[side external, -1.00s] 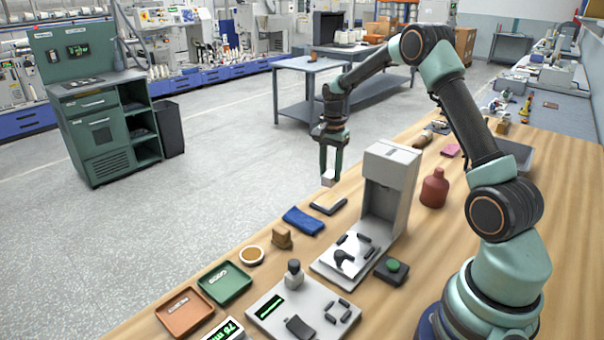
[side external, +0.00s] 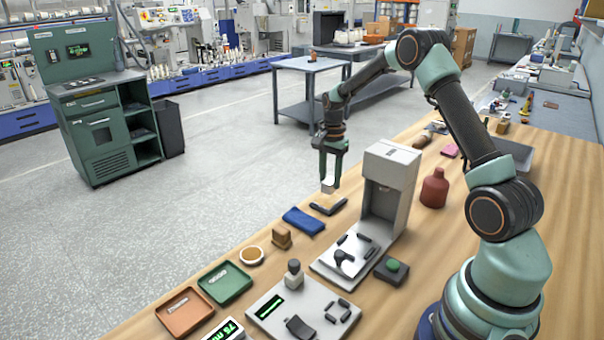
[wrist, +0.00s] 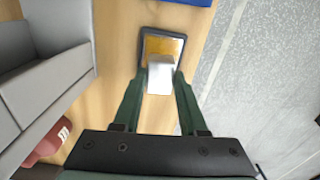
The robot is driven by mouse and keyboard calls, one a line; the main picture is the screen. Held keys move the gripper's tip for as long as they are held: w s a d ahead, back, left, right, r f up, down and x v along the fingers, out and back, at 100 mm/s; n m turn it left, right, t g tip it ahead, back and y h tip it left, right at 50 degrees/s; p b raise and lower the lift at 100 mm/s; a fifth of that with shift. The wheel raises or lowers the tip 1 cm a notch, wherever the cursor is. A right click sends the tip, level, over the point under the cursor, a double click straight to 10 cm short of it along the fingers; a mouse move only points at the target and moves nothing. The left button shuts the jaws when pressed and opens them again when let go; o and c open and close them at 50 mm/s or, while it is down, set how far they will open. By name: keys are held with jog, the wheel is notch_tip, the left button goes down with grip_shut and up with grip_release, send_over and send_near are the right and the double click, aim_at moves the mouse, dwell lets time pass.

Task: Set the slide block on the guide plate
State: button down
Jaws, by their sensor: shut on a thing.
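The slide block, a small white block (side external: 328,186), is between the fingertips of my gripper (side external: 329,182). The wrist view also shows the block (wrist: 160,75) between the two green fingers (wrist: 159,82). It appears just above or over the near end of a dark-rimmed tray (side external: 340,208) with a yellow-brown floor; whether it touches is unclear. The likely guide plate is the pale plate (side external: 330,268) with dark strips at the foot of a grey column (side external: 392,182), nearer the side camera than my gripper. The wrist view shows the tray's rim (wrist: 146,33) beyond the block.
A blue cloth (side external: 304,220), a brown block (side external: 281,237) and a tape-like ring (side external: 252,255) lie along the table edge. Green (side external: 238,294) and orange (side external: 196,316) trays stand nearer. A red bottle (side external: 434,188) and a green-button box (side external: 392,268) flank the column.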

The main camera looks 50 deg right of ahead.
jog(key=shift+f, duration=0.25)
jog(key=shift+f, duration=0.35)
jog(key=shift+f, duration=0.35)
jog(key=shift+f, duration=0.35)
jog(key=shift+f, duration=0.1)
dwell(0.4)
jog(key=shift+c, duration=1.8)
grip_release()
